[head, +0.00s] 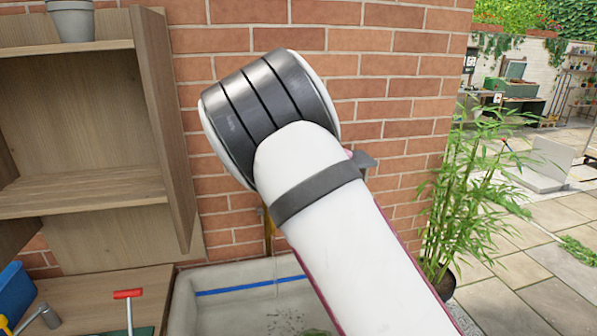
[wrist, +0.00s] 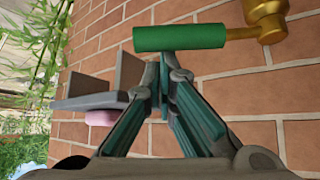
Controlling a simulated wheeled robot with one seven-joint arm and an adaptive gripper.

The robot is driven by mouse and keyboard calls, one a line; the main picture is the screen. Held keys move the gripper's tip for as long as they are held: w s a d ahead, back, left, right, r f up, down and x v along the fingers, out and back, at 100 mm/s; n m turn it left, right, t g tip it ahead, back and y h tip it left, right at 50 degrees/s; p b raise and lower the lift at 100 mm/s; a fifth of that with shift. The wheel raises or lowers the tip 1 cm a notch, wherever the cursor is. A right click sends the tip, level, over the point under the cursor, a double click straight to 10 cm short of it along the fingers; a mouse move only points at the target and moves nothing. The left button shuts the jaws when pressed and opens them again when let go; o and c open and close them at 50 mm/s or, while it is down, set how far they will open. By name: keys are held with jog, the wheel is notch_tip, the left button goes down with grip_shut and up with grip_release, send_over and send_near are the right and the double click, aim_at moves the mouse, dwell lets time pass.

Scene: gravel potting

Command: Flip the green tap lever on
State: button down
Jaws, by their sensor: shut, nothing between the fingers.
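The green tap lever (wrist: 180,37) lies across the top of the wrist view, joined by a thin brass stem to the brass tap body (wrist: 265,18). My gripper (wrist: 158,78) is shut and empty, its fingertips just below the lever in the picture. I cannot tell whether they touch it. In the head view my arm hides the lever and gripper; only a strip of the brass tap (head: 268,232) shows. A thin pale line runs down from it toward the basin.
A pale basin (head: 183,300) with a blue stripe stands below the tap. The brick wall (head: 400,75) is close behind. A grey bracket (wrist: 90,101) with a pink item (wrist: 101,118) is beside my gripper. Wooden shelves (head: 80,200) stand left, a leafy plant (head: 465,200) right.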

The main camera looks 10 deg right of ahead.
jog(key=s+a+m+g+h+b, duration=0.2)
jog(key=s+a+m+g+h, duration=0.1)
jog(key=s+a+m, duration=0.3)
jog(key=shift+a+m+g+h+b, duration=0.3)
jog(key=shift+a+m+g, duration=0.2)
jog(key=shift+m, duration=0.1)
jog(key=shift+a+f, duration=0.1)
jog(key=shift+a, duration=0.1)
dwell(0.5)
jog(key=shift+d, duration=0.1)
notch_tip(320, 180, up, 8)
jog(key=a+b, duration=0.2)
jog(key=shift+s+a+b, duration=0.15)
jog(key=shift+a+b, duration=0.15)
jog(key=shift+b, duration=0.1)
